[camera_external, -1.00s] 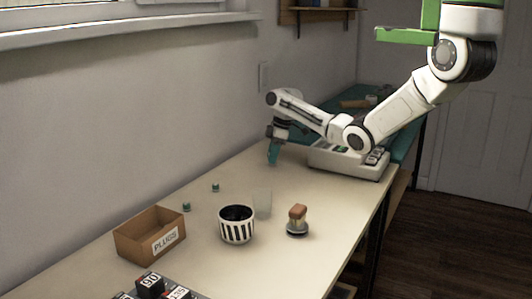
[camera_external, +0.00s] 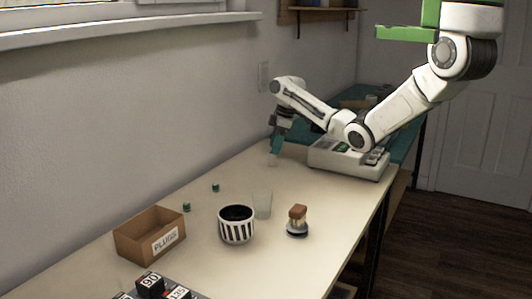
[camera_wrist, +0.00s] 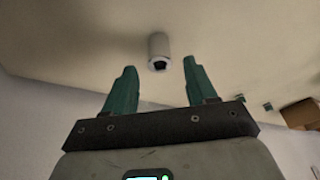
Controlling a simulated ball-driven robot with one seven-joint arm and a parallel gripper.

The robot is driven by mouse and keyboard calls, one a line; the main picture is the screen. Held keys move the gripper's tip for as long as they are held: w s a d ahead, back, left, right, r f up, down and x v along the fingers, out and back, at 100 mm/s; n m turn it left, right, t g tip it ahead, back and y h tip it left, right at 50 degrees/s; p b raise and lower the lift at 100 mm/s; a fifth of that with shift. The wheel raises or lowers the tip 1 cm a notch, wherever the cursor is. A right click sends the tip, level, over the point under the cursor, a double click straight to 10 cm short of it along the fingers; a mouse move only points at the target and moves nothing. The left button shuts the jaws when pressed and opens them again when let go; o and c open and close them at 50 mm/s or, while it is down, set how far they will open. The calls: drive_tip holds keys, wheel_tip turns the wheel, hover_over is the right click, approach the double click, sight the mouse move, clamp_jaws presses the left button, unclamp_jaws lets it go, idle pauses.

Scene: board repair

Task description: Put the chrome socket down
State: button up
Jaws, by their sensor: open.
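The chrome socket (camera_wrist: 158,46) is a pale metal cylinder standing on the bench, with its dark open end towards the wrist camera. In the outside view it shows as a small pale shape (camera_external: 273,159) below my gripper's tips. My gripper (camera_wrist: 160,68) has two teal fingers, spread apart with nothing held between them. The socket shows beyond the gap between the fingertips and looks clear of both. In the outside view my gripper (camera_external: 276,148) is above the bench near the wall.
A grey tester-like box (camera_external: 346,160) stands right of my gripper. Nearer are two small green plugs, a clear cup (camera_external: 262,205), a striped pot (camera_external: 236,226), a wooden-handled brush (camera_external: 297,220) and a cardboard PLUGS box (camera_external: 150,236). The bench between is clear.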

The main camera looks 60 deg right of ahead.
drive_tip(key=v, duration=0.8)
drive_tip(key=shift+f, duration=0.1)
drive_tip(key=s+a+f+m+p, duration=0.25)
drive_tip(key=s+a+p, duration=0.3)
drive_tip(key=a, duration=0.35)
drive_tip(key=s+a+f+m+p, duration=0.1)
drive_tip(key=s+a+f+p, duration=0.25)
drive_tip(key=s+a, duration=0.35)
drive_tip(key=s+a+r+m+h+p, duration=0.1)
drive_tip(key=s+a+r+m+p, duration=0.1)
drive_tip(key=s, duration=0.9)
drive_tip(key=s+a+r+m+g+h+p, duration=0.1)
drive_tip(key=s+a+r+m+p, duration=0.1)
drive_tip(key=s+r+p, duration=0.2)
drive_tip(key=s+p, duration=0.3)
drive_tip(key=s, duration=0.4)
drive_tip(key=shift+r+g, duration=0.3)
drive_tip(key=shift+r, duration=0.1)
